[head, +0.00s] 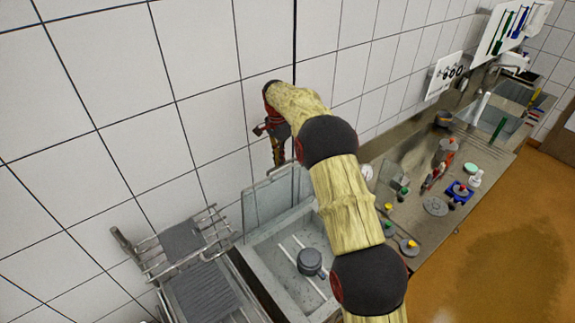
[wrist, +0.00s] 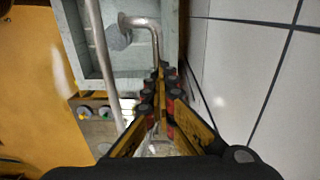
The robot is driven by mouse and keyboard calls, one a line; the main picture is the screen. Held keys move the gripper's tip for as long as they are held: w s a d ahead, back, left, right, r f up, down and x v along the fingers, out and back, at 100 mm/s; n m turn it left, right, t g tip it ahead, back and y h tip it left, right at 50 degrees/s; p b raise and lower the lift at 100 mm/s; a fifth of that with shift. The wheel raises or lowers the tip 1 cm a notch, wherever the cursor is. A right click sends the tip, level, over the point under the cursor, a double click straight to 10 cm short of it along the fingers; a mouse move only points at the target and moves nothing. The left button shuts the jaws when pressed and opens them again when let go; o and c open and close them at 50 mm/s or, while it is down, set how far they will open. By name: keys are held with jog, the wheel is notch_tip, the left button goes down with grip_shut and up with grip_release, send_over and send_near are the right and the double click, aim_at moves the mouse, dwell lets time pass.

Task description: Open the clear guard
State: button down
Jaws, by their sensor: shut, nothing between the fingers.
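The clear guard (head: 262,199) is a see-through panel in the head view. It stands raised, near upright, along the wall side of a grey basin (head: 259,259), and the basin's top is uncovered. My gripper (head: 277,163) points down just above the guard's upper edge, close to the tiled wall. Its fingers are shut and empty; they also show in the wrist view (wrist: 161,75). I cannot tell whether the fingertips touch the guard. My arm hides the guard's right end. In the wrist view I cannot make out the guard clearly.
A dark round pot (head: 310,262) sits on two pale bars in the basin. A metal rack (head: 205,285) stands at the left. A counter (head: 405,160) with several small items lies to the right. The tiled wall (wrist: 250,75) is close beside my gripper.

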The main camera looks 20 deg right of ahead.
jog(key=c, duration=2.6)
grip_release()
jog(key=f, duration=0.1)
jog(key=s+f, duration=0.1)
jog(key=f, duration=0.1)
jog(key=shift+f+g, duration=0.15)
jog(key=shift+g, duration=0.15)
jog(key=o, duration=0.3)
jog(key=shift+s, duration=0.15)
jog(key=o, duration=0.4)
jog(key=shift+w+f, duration=0.1)
jog(key=shift+w, duration=0.3)
jog(key=shift+r, duration=0.3)
